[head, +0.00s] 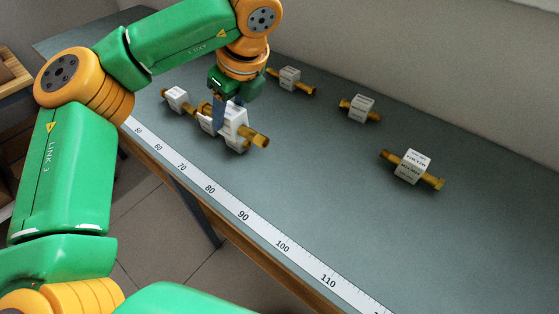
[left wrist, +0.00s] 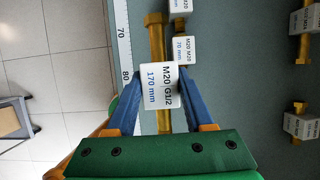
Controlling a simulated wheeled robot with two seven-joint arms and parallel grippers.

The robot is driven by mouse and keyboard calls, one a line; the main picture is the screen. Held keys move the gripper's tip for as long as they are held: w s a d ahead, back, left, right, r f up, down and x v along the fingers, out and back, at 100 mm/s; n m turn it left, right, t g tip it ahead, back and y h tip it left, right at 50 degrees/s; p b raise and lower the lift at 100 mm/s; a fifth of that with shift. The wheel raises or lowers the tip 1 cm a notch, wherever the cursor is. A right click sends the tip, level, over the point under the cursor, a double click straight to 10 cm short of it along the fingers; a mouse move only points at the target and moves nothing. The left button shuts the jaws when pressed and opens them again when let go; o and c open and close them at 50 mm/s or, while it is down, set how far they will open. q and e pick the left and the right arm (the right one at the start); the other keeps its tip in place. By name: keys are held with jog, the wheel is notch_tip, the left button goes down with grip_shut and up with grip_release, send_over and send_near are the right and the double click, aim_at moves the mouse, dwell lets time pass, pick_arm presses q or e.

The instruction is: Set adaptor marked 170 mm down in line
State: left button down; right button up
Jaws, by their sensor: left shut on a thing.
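The adaptor marked 170 mm is a long brass fitting with a white label block, which shows in the left wrist view (left wrist: 160,88) reading M20 G1/2 170 mm. It also shows in the head view (head: 237,124), partly behind the gripper. My left gripper (left wrist: 157,92) is shut on this block, one blue finger on each side; it shows from behind in the head view (head: 220,117). The brass lies roughly along the ruler's direction. I cannot tell whether it touches the bench. A shorter adaptor marked 70 mm (left wrist: 184,49) lies close beyond the block. My right gripper is not in view.
A white ruler strip (head: 243,216) runs along the front edge of the grey-green bench (head: 330,190). Another adaptor (head: 177,97) lies at the left. Three more stand apart behind and right: one (head: 290,77), one (head: 362,107), one (head: 412,167).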

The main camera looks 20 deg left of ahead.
pick_arm(q)
jog(key=d+f, duration=0.3)
jog(key=w+d+f, duration=0.1)
jog(key=d+f, duration=0.2)
jog(key=f, duration=0.1)
jog(key=d+f+p, duration=0.1)
jog(key=d+f, duration=0.2)
jog(key=f, duration=0.1)
jog(key=shift+w+d, duration=0.2)
jog(key=shift+d, duration=0.15)
jog(key=shift+c, duration=1.4)
grip_release()
jog(key=v, duration=1.2)
jog(key=shift+p, duration=0.35)
